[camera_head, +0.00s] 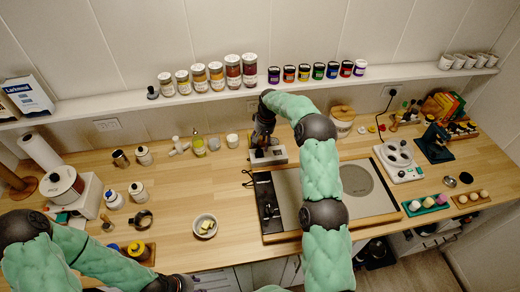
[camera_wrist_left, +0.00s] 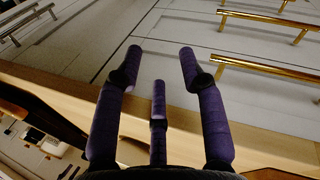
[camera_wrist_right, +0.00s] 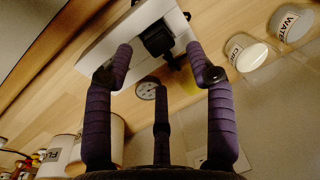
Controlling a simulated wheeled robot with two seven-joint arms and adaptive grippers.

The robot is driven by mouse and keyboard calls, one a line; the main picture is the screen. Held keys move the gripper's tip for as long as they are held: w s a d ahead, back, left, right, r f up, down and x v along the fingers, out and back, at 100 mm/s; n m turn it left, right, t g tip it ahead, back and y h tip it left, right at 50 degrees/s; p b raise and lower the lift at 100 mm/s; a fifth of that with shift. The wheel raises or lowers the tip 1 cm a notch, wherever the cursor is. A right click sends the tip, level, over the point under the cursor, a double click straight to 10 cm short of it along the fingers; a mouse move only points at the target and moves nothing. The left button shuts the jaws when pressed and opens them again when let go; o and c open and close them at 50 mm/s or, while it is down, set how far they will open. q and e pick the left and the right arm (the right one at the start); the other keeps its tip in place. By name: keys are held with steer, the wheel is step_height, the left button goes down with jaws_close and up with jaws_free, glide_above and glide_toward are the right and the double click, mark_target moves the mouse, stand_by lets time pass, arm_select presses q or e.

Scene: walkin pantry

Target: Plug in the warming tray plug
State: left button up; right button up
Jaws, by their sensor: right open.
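The warming tray (camera_head: 292,200), a flat panel with a black control strip and wooden edge, lies on the counter at the centre. A white socket box (camera_head: 268,156) sits behind it. In the right wrist view, a black plug (camera_wrist_right: 157,40) is against the white box (camera_wrist_right: 118,45); whether it is fully seated cannot be told. My right gripper (camera_head: 263,138) is over the box, pointing down. Its fingers (camera_wrist_right: 160,55) are open on either side of the plug, apart from it. My left gripper (camera_wrist_left: 162,60) is open and empty, near drawer fronts.
A dark cord (camera_head: 248,181) lies left of the tray. A wall outlet (camera_head: 107,124) is at the back left; another with a black plug (camera_head: 391,92) is at the back right. A small bowl (camera_head: 204,226) stands left of the tray.

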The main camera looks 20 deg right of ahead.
step_height(320, 180, up, 6)
steer(key=shift+d+r, duration=0.25)
steer(key=shift+d, duration=0.15)
steer(key=shift+s, duration=0.1)
